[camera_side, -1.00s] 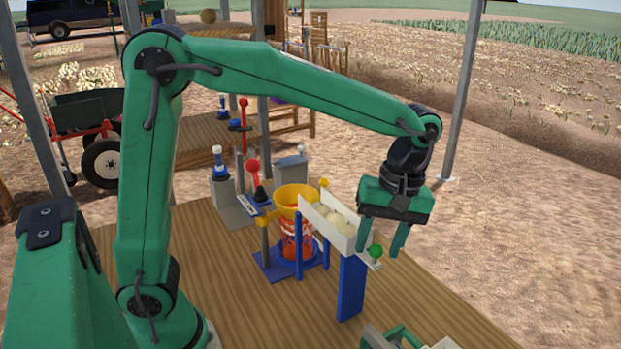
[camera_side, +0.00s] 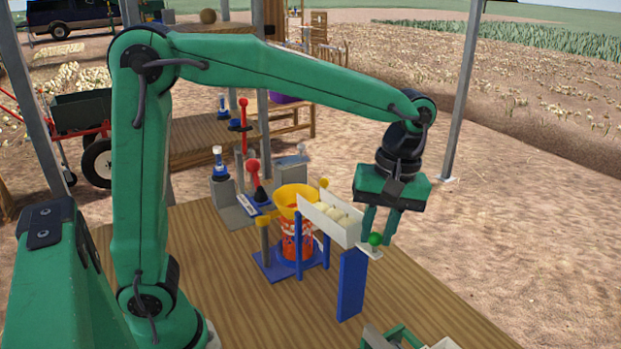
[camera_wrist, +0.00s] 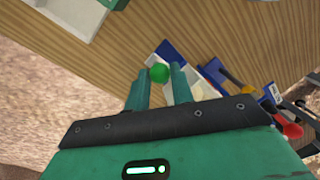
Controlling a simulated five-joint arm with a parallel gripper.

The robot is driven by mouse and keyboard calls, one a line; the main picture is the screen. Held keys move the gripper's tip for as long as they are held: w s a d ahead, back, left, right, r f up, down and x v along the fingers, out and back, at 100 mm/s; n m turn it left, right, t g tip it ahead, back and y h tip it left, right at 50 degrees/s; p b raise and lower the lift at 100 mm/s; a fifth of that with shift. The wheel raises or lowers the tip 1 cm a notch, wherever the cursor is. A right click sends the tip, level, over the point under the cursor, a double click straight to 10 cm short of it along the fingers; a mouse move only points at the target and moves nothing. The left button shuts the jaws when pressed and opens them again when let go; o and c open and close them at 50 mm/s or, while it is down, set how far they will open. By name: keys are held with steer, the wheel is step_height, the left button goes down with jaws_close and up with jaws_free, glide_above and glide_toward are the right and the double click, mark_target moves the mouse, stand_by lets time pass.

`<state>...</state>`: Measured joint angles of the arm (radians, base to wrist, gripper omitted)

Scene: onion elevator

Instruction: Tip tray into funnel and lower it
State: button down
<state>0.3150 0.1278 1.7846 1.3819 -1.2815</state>
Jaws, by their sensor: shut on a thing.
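The white tray (camera_side: 322,219) holds several pale onions (camera_side: 338,213) and stands between blue posts, its left end at the yellow funnel (camera_side: 284,199). A green knob (camera_side: 375,239) sits at the tray's right end. My gripper (camera_side: 378,238) is shut on the green knob; in the wrist view the knob (camera_wrist: 159,72) lies between the two fingertips. An orange-red mesh bag (camera_side: 296,240) hangs below the funnel on a blue base. The tray looks nearly level, tilted slightly down to the right.
A blue support block (camera_side: 352,284) stands under the tray. A green-and-white item (camera_side: 396,338) lies at the front edge. The wooden table (camera_side: 240,300) is clear at the front left.

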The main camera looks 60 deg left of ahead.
steer(key=shift+a+r, duration=0.2)
steer(key=shift+r, duration=0.15)
steer(key=c, duration=1.2)
jaws_free()
steer(key=shift+c, duration=0.2)
step_height(320, 180, up, 8)
steer(key=w, duration=0.1)
steer(key=shift+d+f, duration=0.15)
steer(key=shift+f, duration=0.05)
steer(key=shift+w, duration=0.1)
